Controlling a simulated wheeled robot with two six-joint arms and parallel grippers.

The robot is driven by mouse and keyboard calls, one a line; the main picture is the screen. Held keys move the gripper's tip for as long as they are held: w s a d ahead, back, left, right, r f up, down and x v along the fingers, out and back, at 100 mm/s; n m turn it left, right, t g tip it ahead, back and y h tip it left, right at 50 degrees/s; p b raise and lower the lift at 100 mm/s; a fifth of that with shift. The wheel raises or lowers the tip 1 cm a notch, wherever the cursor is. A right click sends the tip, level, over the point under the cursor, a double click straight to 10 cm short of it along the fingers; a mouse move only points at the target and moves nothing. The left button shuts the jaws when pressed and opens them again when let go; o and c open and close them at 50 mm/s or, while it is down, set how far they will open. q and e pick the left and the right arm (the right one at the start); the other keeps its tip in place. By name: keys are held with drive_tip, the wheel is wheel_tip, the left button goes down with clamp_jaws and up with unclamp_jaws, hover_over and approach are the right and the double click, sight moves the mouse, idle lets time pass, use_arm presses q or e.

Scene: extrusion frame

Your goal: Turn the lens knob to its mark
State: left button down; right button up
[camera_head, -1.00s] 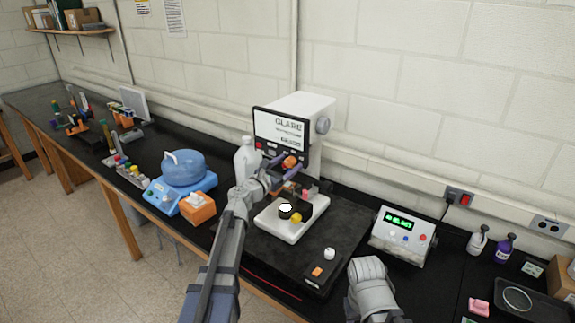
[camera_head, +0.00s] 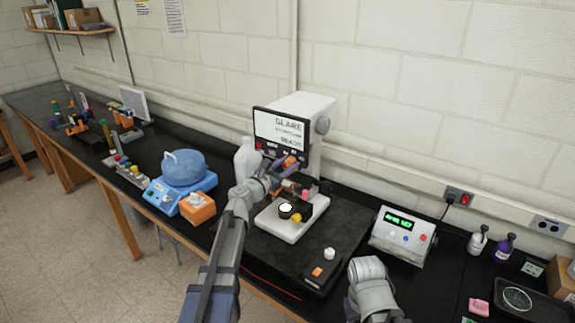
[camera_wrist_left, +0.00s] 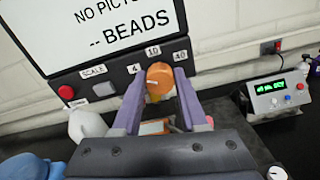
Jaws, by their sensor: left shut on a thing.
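The lens knob (camera_wrist_left: 160,78), a round orange knob, sits on the dark front panel below the screen of a white microscope-like instrument (camera_head: 312,117). The labels 4, 10 and 40 surround it. It also shows in the head view (camera_head: 290,161). My left gripper (camera_wrist_left: 161,85) has its two purple fingers closed on the knob, one at each side. I cannot clearly see where the knob's pointer faces. The wrist view shows "NO PICTURE" cut off and "-- BEADS" on the screen (camera_wrist_left: 105,25). My right arm shows at the bottom; its fingertips are not visible.
A pale stage (camera_head: 292,226) with a dark round part and a yellow knob lies below the gripper. A white bottle (camera_head: 246,158) and an orange box (camera_head: 198,208) stand left. A grey box with green readout (camera_head: 402,237) stands right. A small black control box (camera_head: 322,268) lies in front.

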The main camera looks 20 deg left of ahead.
use_arm(q)
drive_tip(key=m, duration=0.5)
drive_tip(key=shift+m, duration=0.4)
drive_tip(key=m, duration=0.6)
idle(0.5)
drive_tip(key=shift+c, duration=2.2)
unclamp_jaws()
drive_tip(key=shift+s, duration=0.15)
drive_tip(key=v, duration=0.7)
drive_tip(key=shift+s, duration=0.25)
